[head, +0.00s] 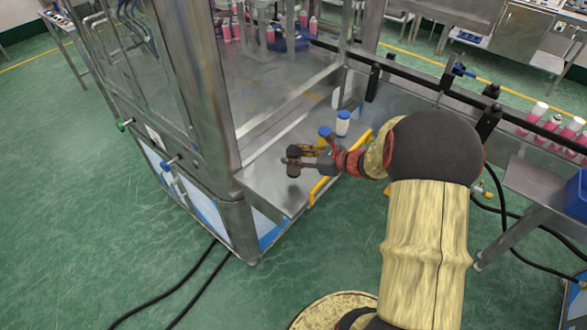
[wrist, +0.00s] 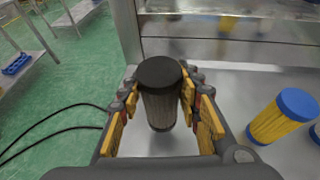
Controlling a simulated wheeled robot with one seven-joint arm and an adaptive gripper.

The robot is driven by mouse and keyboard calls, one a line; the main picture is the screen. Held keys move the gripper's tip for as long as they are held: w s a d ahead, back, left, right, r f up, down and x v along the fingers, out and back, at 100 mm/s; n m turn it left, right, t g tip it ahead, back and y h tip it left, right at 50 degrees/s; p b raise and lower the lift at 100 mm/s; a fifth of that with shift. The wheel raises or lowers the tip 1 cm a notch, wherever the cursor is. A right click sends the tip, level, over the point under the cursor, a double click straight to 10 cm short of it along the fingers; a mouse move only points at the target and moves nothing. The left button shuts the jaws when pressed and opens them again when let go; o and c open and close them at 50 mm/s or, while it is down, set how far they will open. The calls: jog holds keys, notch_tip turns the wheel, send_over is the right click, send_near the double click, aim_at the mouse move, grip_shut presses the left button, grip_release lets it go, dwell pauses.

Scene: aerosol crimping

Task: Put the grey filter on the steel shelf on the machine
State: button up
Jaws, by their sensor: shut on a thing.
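The grey filter (wrist: 159,105), a cylinder with a dark cap, stands upright between the fingers of my gripper (wrist: 160,100) in the wrist view. The fingers are shut on its sides. In the head view my gripper (head: 298,158) is over the steel shelf (head: 262,184) on the machine, near its left part, and mostly hides the filter. The shelf also shows in the wrist view (wrist: 240,85). I cannot tell whether the filter's bottom touches the shelf.
A yellow filter with blue ends (wrist: 284,116) stands on the shelf, right of my gripper. A white container with a blue cap (head: 343,123) stands farther back. A steel post (head: 205,85) rises at the shelf's left. A yellow handle (head: 320,189) is at its front edge.

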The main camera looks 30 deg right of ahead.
jog(key=shift+w+d+f+b, duration=0.15)
jog(key=shift+w+f+b, duration=0.25)
jog(key=shift+w+f, duration=0.15)
jog(key=shift+w+d+f+b, duration=0.1)
jog(key=shift+f+b, duration=1.1)
jog(key=shift+f, duration=0.45)
jog(key=shift+f, duration=0.15)
jog(key=o, duration=1.2)
jog(key=shift+c, duration=0.2)
